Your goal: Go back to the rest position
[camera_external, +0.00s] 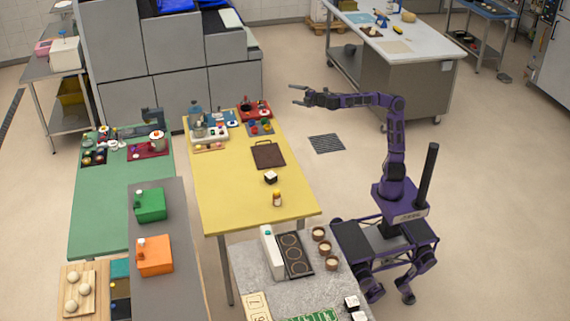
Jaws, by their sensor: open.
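My gripper (298,95) is at the end of my purple arm in the external view. The arm rises from my base and reaches out to the left at upper-arm height. The fingers are spread apart with nothing between them. The gripper is in free air, to the right of the far end of the yellow table (215,190), and touches nothing that I can see.
A grey counter (245,285) with a black hob (295,254) and several small brown bowls stands left of my base. The green table (95,215) is farther left. A steel-sided worktable (405,75) stands behind. The floor around the drain grate (326,143) is clear.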

